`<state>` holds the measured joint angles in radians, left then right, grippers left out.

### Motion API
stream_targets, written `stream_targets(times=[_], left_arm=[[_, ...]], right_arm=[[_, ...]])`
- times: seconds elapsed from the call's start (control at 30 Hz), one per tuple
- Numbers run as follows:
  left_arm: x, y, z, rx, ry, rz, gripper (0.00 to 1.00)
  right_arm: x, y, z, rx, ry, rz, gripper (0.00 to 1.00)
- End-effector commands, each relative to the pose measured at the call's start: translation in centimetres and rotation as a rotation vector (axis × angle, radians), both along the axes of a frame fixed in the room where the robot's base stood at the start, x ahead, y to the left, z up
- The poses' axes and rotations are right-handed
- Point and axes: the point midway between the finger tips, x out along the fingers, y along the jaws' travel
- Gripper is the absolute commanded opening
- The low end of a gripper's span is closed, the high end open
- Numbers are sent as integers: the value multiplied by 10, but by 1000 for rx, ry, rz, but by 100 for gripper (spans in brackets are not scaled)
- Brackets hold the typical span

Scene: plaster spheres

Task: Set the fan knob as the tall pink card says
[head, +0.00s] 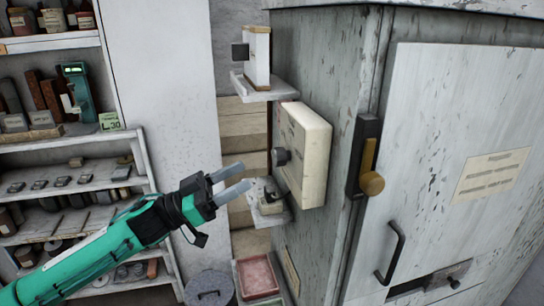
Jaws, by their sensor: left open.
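A cream box (305,155) is fixed to the side of a grey cabinet. A dark round knob (281,156) sticks out of its left face, and I take it for the fan knob. The box face is seen at a steep angle, so its marks and the knob's setting cannot be read. My left gripper (238,178) is open and empty. Its two grey fingers point right toward the box, and in the picture they end left of the knob, a little below it. I see no tall pink card that I can make out. My right gripper is not in view.
Small ledges stand above (262,95) and below (277,216) the box, each with an object on it. A brass-coloured door latch (369,168) and a handle (392,252) are on the cabinet front. Loaded shelves (72,143) stand left. A pink tray (271,294) lies low down.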

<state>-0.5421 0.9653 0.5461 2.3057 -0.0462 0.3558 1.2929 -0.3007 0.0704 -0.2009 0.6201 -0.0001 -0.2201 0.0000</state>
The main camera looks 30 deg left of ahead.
Motion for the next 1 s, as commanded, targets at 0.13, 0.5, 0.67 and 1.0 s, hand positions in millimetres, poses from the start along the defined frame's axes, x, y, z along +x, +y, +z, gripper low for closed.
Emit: stream_targets(times=[0.13,0.5,0.67,1.0], left_arm=[[11,-9,8,0,-3,0,56],[35,-30,22,0,-3,1,56],[45,-38,27,-1,-2,1,56],[58,-49,32,0,0,1,56]], right_arm=[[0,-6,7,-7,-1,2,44],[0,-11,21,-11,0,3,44],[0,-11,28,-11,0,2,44],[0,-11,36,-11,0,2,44]])
